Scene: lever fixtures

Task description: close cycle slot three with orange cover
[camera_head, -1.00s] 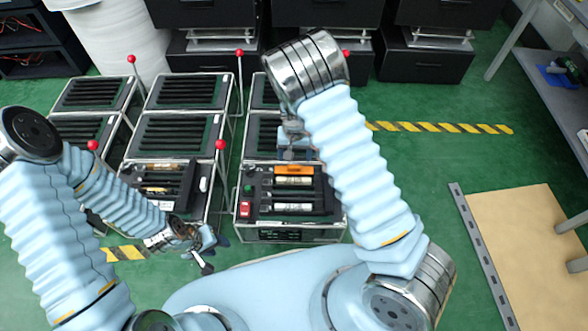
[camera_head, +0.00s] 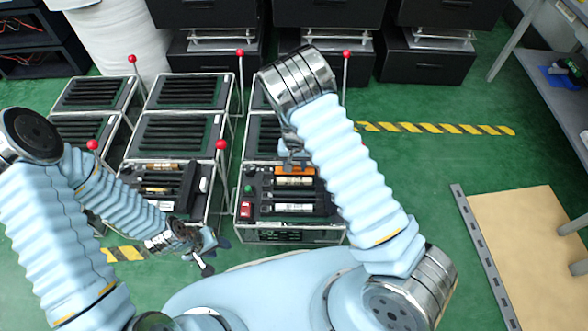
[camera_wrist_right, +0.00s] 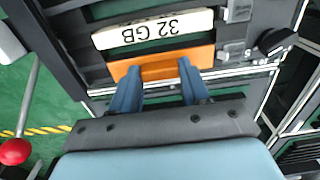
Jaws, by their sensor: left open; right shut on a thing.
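The orange cover (camera_head: 296,170) lies across the upper part of the right-hand slotted fixture (camera_head: 246,229). In the right wrist view the orange cover (camera_wrist_right: 162,66) is a flat bar between the blue fingers of my right gripper (camera_wrist_right: 158,72), which is shut on it. In the head view my right gripper (camera_head: 293,160) is at the cover's upper edge, partly hidden by my arm. A cream "32 GB" module (camera_wrist_right: 152,30) lies parallel beside the cover. I cannot tell whether the cover is fully seated. My left gripper (camera_head: 204,252) is open and empty, before the left fixture.
The fixture has a red switch (camera_head: 245,210) and a green button (camera_head: 248,189) on its left. Red-knobbed levers, such as one (camera_head: 221,145), stand up between fixtures. Another slotted fixture (camera_head: 160,168) is at left.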

